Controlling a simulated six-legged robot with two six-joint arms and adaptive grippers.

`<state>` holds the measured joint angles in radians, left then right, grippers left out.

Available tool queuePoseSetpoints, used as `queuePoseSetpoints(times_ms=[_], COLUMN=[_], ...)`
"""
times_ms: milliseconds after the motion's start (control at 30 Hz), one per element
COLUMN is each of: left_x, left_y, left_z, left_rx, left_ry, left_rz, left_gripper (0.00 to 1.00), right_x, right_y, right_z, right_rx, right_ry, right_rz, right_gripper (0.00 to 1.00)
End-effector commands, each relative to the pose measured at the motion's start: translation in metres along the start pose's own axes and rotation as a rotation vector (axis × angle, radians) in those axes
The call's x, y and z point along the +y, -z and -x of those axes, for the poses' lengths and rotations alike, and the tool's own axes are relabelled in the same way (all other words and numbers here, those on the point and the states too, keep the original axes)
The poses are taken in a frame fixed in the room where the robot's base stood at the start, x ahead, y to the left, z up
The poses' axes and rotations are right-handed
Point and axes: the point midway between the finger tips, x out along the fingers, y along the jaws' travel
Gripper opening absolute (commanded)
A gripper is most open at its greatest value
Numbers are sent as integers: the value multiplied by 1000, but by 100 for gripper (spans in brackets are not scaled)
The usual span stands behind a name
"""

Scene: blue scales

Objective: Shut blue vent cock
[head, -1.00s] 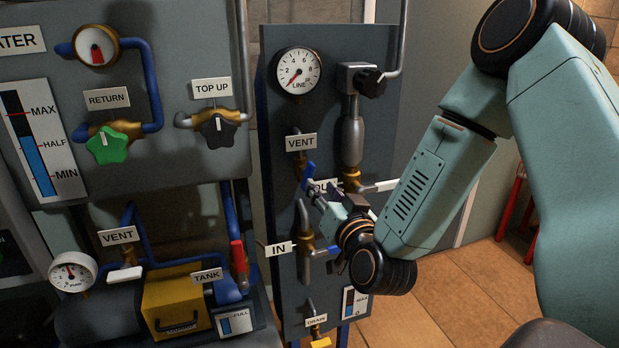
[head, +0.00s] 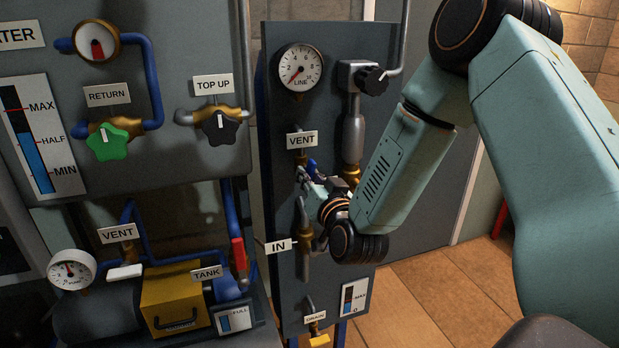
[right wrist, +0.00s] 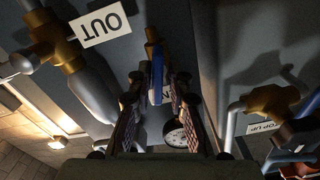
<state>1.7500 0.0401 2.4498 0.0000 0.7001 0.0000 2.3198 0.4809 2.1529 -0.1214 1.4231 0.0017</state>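The blue vent cock handle (head: 311,165) sits below the VENT sign (head: 301,140) on the right-hand panel; my right gripper partly covers it in the head view. In the right wrist view the blue handle (right wrist: 157,76) stands lengthwise between the two fingers, with a brass fitting (right wrist: 152,36) beyond it. My right gripper (head: 307,180) is at the handle with its fingers apart on either side. Gaps show between handle and fingers in the wrist view, so I see no grip. My left gripper is not in view.
The LINE gauge (head: 299,68) and a black knob (head: 372,80) are above. The OUT sign (right wrist: 100,24) and a pipe (right wrist: 88,92) lie close beside the fingers in the wrist view. The IN sign (head: 279,246) is below. A separate tank VENT sign (head: 117,234) is at left.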

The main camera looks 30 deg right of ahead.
Motion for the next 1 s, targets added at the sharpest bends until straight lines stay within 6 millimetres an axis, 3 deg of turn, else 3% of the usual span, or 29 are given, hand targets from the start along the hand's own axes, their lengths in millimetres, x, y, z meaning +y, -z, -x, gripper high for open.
queuePoseSetpoints(times_ms=[133,633,1000], left_x=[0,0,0], left_y=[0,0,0], left_z=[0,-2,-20], left_rx=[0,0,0], left_ry=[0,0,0], left_rz=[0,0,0], left_gripper=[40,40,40], right_x=[-1,-1,0], right_y=[1,1,1], right_z=[0,0,-1], right_rx=[1,5,8], right_ry=[4,4,4], right_rz=[1,-25,-263], right_gripper=[0,0,0])
